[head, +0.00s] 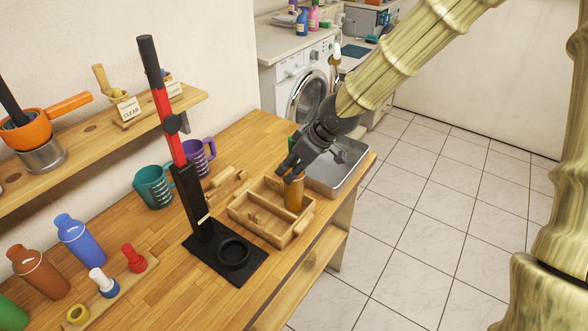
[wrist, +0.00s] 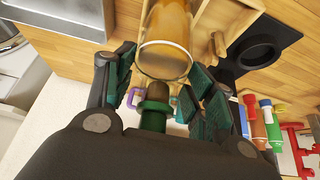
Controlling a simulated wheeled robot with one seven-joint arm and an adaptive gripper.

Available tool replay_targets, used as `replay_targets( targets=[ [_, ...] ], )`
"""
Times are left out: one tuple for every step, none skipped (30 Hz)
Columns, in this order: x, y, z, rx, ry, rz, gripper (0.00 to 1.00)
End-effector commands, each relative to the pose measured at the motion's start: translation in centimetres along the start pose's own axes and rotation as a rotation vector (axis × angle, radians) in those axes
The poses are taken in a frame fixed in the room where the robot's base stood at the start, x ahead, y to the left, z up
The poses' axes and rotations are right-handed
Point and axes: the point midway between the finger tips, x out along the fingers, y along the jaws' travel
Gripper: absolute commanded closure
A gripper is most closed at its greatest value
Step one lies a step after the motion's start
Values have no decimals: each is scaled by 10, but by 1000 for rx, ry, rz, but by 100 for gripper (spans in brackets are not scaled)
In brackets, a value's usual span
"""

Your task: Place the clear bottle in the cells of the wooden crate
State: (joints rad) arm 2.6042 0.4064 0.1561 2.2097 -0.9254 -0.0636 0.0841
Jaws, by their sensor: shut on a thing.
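The clear bottle (head: 293,196), with amber contents, is upright or nearly so at the wooden crate (head: 257,234). Its lower part shows over a right-hand cell; I cannot tell whether it rests on the floor of that cell. My gripper (head: 292,172) is shut on its upper part, from above. In the wrist view the bottle (wrist: 168,35) shows between and beyond my fingers (wrist: 160,80). The crate (wrist: 228,18) shows beside it. The other crate cells in view look empty.
A metal tray (head: 343,172) stands close behind the crate. A black press stand (head: 195,195) stands at its left, with teal (head: 152,187) and purple (head: 203,152) mugs behind. Something green (head: 296,143) shows beside my gripper. The bench edge is at the right.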

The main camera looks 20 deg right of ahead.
Motion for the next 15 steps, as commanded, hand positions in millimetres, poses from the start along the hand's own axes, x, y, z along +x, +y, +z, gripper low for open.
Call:
replay_targets(
  targets=[
    [5,0,2,-1,-1,0,100],
    [7,0,4,-2,-2,1,100],
    [10,0,5,-1,-1,1,100],
    [11,0,6,-1,1,1,100],
    [12,0,6,-1,1,1,100],
    [14,0,7,-1,1,1,100],
    [14,0,8,-1,1,1,100],
    [14,0,8,-1,2,1,100],
    [14,0,8,-1,2,1,100],
    [14,0,8,-1,2,1,100],
    [14,0,8,-1,2,1,100],
    [14,0,8,-1,2,1,100],
    [14,0,8,-1,2,1,100],
    [14,0,8,-1,2,0,100],
    [15,0,8,-1,2,0,100]
  ],
)
